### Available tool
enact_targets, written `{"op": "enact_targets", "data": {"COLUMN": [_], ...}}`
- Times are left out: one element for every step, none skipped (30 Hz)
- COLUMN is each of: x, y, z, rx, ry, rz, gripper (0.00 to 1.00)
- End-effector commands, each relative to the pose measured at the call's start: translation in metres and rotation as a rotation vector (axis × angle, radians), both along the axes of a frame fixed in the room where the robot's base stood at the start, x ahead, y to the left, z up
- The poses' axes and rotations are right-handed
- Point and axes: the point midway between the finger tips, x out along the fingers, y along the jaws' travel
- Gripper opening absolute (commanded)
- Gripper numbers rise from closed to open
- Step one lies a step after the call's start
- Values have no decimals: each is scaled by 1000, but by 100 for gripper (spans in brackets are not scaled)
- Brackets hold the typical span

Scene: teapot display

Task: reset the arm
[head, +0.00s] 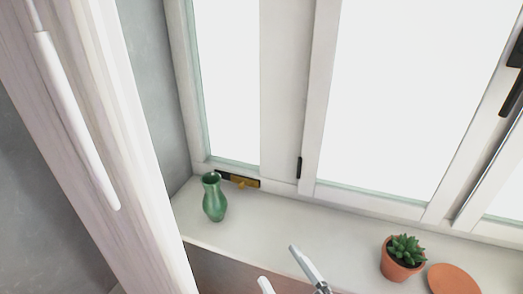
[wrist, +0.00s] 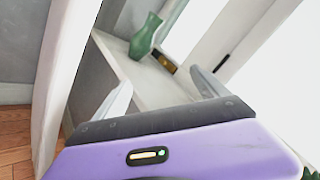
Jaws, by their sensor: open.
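My gripper (head: 283,271) is at the bottom of the head view, in front of the window sill, with its two fingers apart and nothing between them. In the wrist view my gripper (wrist: 163,93) also shows its fingers spread wide and empty. The rest of my arm is mostly out of the head view.
A potted succulent (head: 401,258) and a terracotta disc (head: 453,280) are at right. A white door or panel (head: 75,120) rises at left.

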Motion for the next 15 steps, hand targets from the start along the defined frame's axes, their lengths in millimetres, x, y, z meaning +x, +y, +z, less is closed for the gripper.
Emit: {"op": "enact_targets", "data": {"x": [-3,-5,-9,-12,-17,-24,-32,-40,-54,-64,-75,-89,-100,-112,-126], "y": [-6,-11,-17,-22,-28,-38,-46,-54,-66,-75,-83,-93,-99,-106,-113], "z": [0,-1,-1,-1,-3,-4,-6,-7,-9,-9,-9,-9,-9,-8,-6], "rx": [-71,-124,-202,-262,-333,-439,-527,-623,-764,-868,-971,-1101,-1196,-1289,-1407], "ry": [-32,-54,-86,-109,-134,-167,-192,-218,-251,-274,-295,-320,-337,-353,-373], "rz": [-23,-41,-63,-83,-103,-133,-157,-180,-209,-228,-246,-263,-270,-276,-281], "gripper": [84,84,84,84,84,84,84,84,84,84,84,84,84,84,84]}}
